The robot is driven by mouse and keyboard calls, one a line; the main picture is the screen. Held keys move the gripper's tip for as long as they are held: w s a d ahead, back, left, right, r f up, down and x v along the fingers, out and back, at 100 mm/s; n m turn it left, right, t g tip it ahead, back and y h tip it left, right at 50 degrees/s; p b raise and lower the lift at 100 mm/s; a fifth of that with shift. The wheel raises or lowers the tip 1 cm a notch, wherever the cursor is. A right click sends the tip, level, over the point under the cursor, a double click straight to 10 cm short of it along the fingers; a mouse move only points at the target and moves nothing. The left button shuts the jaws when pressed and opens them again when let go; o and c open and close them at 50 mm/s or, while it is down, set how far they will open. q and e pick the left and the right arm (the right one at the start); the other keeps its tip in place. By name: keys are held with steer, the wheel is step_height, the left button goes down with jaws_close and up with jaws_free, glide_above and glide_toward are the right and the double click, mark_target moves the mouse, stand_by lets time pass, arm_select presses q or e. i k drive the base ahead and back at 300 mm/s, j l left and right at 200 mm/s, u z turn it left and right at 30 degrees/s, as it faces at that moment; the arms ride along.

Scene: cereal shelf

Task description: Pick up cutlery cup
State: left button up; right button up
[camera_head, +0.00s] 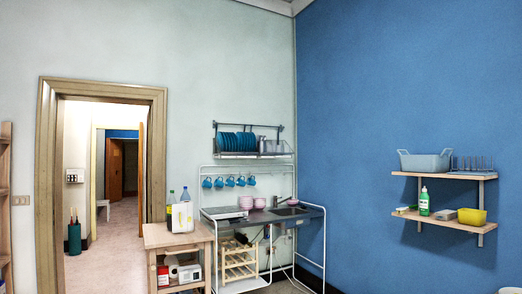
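I cannot make out a cutlery cup for certain. Small grey containers (269,146) stand at the right end of the wall rack (240,154), beside a row of blue plates (236,141). They are too small to tell what they are. Several blue mugs (230,181) hang in a row below the rack. Neither of my grippers is in view.
A metal sink unit (262,217) with pink bowls stands in the corner. A wooden cart (176,240) with bottles stands left of it, beside an open doorway (106,165). Wooden wall shelves (443,175) on the right hold a grey-blue tub (425,163) and a green bottle (424,202).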

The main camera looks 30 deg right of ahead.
mark_target(261, 145)
steer(key=i+l+z, duration=0.6)
steer(key=i, duration=0.25)
steer(key=i+l+z, duration=0.15)
steer(key=i+z, duration=0.15)
steer(key=i, duration=0.15)
steer(key=i+z, duration=0.3)
steer(key=i, duration=1.55)
steer(key=i+u, duration=0.2)
steer(key=i, duration=0.2)
steer(key=i+l+u, duration=0.45)
steer(key=i, duration=0.25)
steer(key=i+l+u, duration=0.3)
steer(key=i+u, duration=0.15)
steer(key=i+l+u, duration=0.7)
steer(key=l+u, duration=0.2)
